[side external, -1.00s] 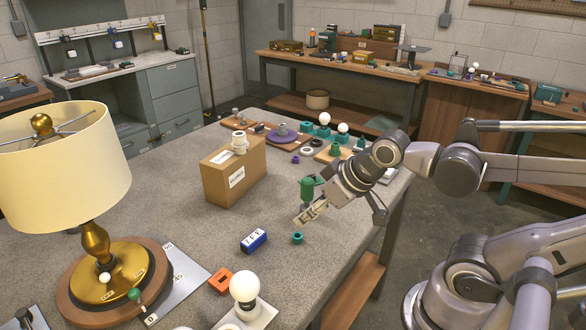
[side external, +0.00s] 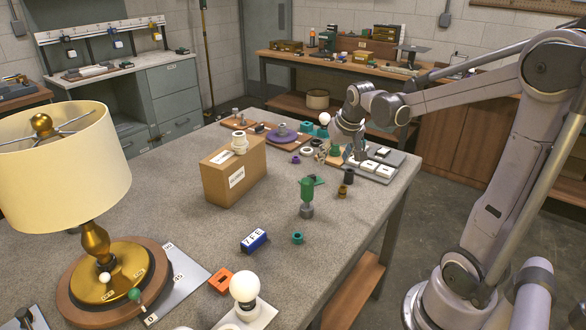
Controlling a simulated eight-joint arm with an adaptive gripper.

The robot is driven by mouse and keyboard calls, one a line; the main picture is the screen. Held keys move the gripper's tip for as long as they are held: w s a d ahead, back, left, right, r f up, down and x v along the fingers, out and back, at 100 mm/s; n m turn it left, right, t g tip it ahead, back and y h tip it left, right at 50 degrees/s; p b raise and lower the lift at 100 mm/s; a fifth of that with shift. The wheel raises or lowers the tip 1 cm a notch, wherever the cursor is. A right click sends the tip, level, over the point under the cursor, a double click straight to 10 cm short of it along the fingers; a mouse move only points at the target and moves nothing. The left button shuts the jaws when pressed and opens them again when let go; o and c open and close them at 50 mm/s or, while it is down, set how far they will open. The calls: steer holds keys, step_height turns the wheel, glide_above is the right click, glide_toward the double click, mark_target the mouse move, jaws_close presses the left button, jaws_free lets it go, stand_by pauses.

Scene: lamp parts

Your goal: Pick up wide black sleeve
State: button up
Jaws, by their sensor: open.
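A short dark cylinder (side external: 348,176) stands near the table's right edge, just behind a small brass-coloured piece; it looks like a black sleeve. A low dark ring (side external: 316,142) lies farther back among the small parts. I cannot tell for sure which of the two is the wide black sleeve. My gripper (side external: 328,156) is open and points down over the parts at the back right, close to the dark ring and farther back than the cylinder. Its fingertips are small and partly lost among the parts, so contact is unclear.
A green-topped tool (side external: 307,195) stands upright in front of the parts. A cardboard box (side external: 232,172) is to the left, a white ring (side external: 307,151) near my gripper, and a pale tray (side external: 372,168) to its right. A lamp (side external: 95,240) fills the left front.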

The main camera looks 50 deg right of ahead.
mark_target(350, 171)
steer(key=s+d+f+m+g, duration=0.1)
steer(key=d+f+m, duration=0.25)
steer(key=d, duration=0.75)
steer(key=shift+n+h, duration=0.3)
steer(key=shift+n, duration=0.05)
steer(key=shift+s+x, duration=0.15)
steer(key=shift+x, duration=2.65)
steer(key=shift+s+x, duration=0.1)
steer(key=shift+x, duration=2.65)
steer(key=shift+a+f, duration=0.1)
steer(key=shift+f, duration=0.05)
steer(key=c, duration=1.1)
